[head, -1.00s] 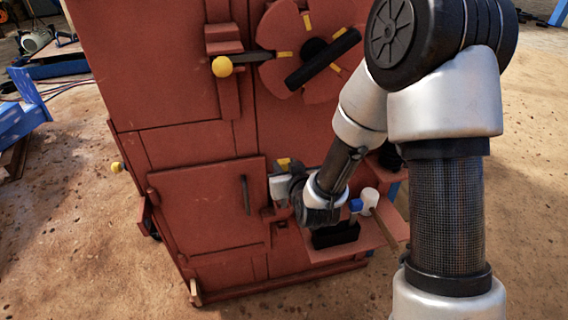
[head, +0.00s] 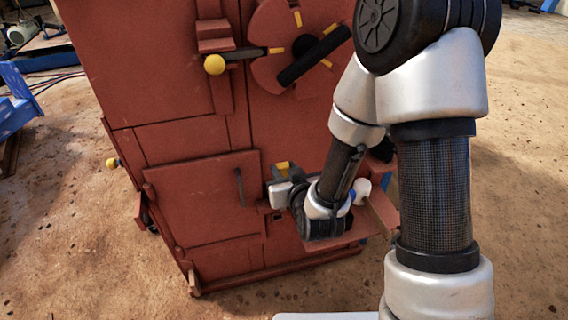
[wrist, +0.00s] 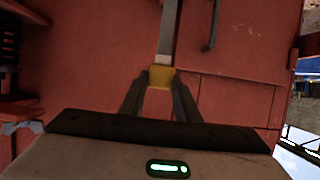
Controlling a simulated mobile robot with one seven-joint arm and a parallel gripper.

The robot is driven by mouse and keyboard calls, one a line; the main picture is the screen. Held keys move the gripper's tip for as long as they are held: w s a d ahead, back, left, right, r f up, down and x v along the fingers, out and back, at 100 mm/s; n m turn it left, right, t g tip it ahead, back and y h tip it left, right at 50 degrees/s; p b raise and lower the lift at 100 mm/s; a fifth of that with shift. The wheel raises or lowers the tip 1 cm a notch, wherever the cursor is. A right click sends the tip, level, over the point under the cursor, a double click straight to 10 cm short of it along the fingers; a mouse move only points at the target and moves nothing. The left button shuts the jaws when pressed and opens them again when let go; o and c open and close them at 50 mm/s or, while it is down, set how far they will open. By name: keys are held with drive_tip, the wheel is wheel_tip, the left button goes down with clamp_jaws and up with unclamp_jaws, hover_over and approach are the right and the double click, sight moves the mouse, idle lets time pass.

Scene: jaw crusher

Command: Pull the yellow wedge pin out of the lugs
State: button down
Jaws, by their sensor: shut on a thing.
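The wedge pin shows its yellow head (wrist: 160,77) between the fingertips in the wrist view, with a grey shaft running up to the frame's top edge. In the head view its yellow part (head: 282,167) shows just right of the crusher's lower door. My gripper (wrist: 158,88) is shut on the yellow head; in the head view my gripper (head: 281,186) is close to the red crusher face, partly covered by my wrist. The lugs cannot be made out clearly in either view, so I cannot tell how far the pin sits in them.
The red door (head: 205,205) with its dark handle is left of my gripper. A ledge (head: 385,213) at right holds a white-headed mallet (head: 362,187), partly behind my arm. A yellow-knobbed lever (head: 214,65) and round wheel (head: 290,40) are above.

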drive_tip(key=shift+p+v, duration=0.9)
drive_tip(key=shift+p, duration=2.4)
drive_tip(key=shift+s+f+p, duration=0.1)
drive_tip(key=shift+s+p, duration=0.1)
drive_tip(key=shift+p, duration=0.15)
drive_tip(key=shift+s+d+f, duration=0.15)
drive_tip(key=shift+s, duration=0.35)
drive_tip(key=shift+s+d, duration=0.2)
drive_tip(key=shift+s, duration=0.5)
